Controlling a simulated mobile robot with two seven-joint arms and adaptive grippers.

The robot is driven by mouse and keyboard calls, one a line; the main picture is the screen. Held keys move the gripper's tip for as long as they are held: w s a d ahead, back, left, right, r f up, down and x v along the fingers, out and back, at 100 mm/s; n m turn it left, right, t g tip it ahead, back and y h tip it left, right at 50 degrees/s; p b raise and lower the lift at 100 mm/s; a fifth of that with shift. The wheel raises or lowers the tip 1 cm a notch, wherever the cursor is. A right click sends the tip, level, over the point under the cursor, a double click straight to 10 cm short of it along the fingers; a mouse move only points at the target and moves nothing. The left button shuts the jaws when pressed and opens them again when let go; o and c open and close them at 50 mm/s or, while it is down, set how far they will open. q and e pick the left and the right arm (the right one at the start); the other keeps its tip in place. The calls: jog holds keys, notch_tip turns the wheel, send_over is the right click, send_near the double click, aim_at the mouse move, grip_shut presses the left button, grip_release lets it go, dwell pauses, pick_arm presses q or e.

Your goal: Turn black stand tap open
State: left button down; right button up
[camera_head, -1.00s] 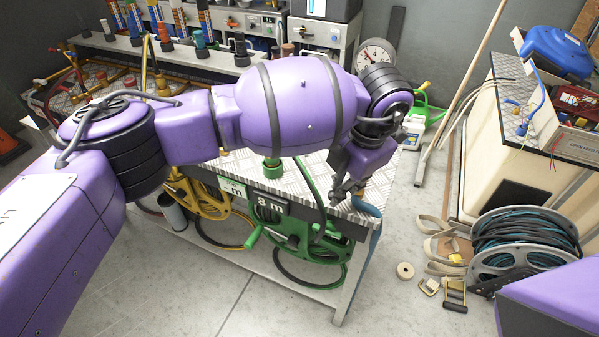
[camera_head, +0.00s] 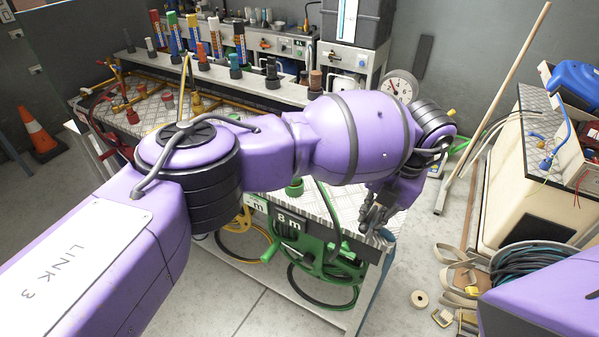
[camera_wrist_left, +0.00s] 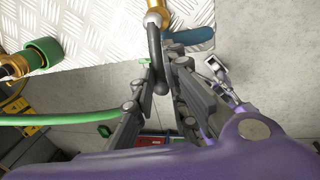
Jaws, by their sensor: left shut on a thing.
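My left gripper (camera_head: 373,213) is over the right end of the metal-topped bench (camera_head: 325,208). In the left wrist view its fingers (camera_wrist_left: 163,78) are closed around a black curved handle (camera_wrist_left: 156,45), which hangs from a brass fitting (camera_wrist_left: 153,19). The handle is the only black tap-like part I see there; in the head view the gripper and wrist hide it. A brass piece with a green collar (camera_wrist_left: 42,53) lies to the left, apart from the gripper. My right gripper is out of view.
A green hose reel (camera_head: 322,255) hangs under the bench front. A blue grip (camera_wrist_left: 190,38) is close beside the fingers. Several coloured upright fittings stand at the back. A cable reel (camera_head: 530,262) and straps (camera_head: 458,275) are on the floor at right.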

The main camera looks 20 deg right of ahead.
pick_arm(q)
jog(key=shift+s, duration=0.1)
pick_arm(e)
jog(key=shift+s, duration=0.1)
pick_arm(q)
jog(key=c, duration=1.8)
grip_release()
jog(key=shift+c, duration=0.2)
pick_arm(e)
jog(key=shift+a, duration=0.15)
pick_arm(q)
jog(key=shift+r, duration=0.15)
notch_tip(320, 180, up, 12)
jog(key=s+d, duration=0.1)
jog(key=s, duration=0.1)
jog(key=shift+d+f, duration=0.2)
jog(key=shift+f, duration=0.05)
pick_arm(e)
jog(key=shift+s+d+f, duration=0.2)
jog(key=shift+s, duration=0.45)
